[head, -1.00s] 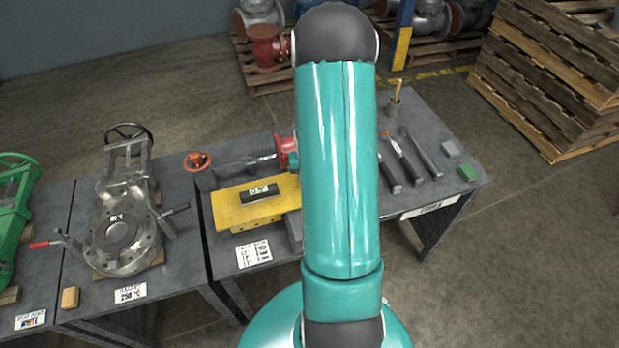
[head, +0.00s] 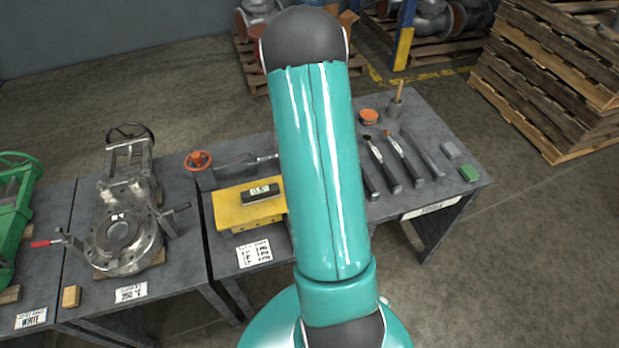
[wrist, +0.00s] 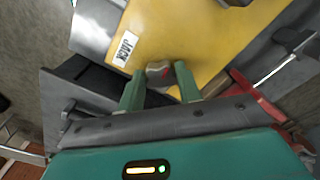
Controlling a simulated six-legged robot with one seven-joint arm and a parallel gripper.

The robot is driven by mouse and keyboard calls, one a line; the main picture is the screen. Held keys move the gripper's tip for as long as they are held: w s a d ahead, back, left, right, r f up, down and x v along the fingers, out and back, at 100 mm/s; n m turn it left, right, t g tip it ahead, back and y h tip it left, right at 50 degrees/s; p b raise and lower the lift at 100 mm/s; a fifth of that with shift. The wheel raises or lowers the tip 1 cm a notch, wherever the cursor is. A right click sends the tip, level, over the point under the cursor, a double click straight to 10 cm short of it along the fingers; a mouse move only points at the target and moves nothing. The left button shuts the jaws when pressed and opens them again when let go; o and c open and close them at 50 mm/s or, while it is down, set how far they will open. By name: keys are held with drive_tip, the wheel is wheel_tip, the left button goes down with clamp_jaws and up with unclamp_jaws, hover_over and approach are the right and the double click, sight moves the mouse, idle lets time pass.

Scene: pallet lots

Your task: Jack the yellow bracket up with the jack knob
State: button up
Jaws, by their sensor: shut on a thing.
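The yellow bracket (head: 233,213) lies on the middle bench in the head view, its right end hidden behind my arm. A dark level gauge (head: 258,195) with a small lit display sits on it; the reading is too small to tell. In the wrist view the yellow bracket (wrist: 195,35) fills the top, with a white JACK label (wrist: 125,48) beside the knob. The grey jack knob (wrist: 158,70), with a red mark, sits between the green fingers of my gripper (wrist: 159,80), which is shut on it. The knob and gripper are hidden in the head view.
A red clamp part (wrist: 258,100) lies close to the right of my gripper in the wrist view. Hammers and other tools (head: 388,165) lie on the bench right of my arm. A grey valve body (head: 120,235) stands on the left bench. An orange handwheel (head: 198,161) lies behind the bracket.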

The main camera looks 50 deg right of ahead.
drive_tip(key=o, duration=1)
wheel_tip(320, 180, up, 14)
drive_tip(key=shift+f, duration=0.15)
idle(0.4)
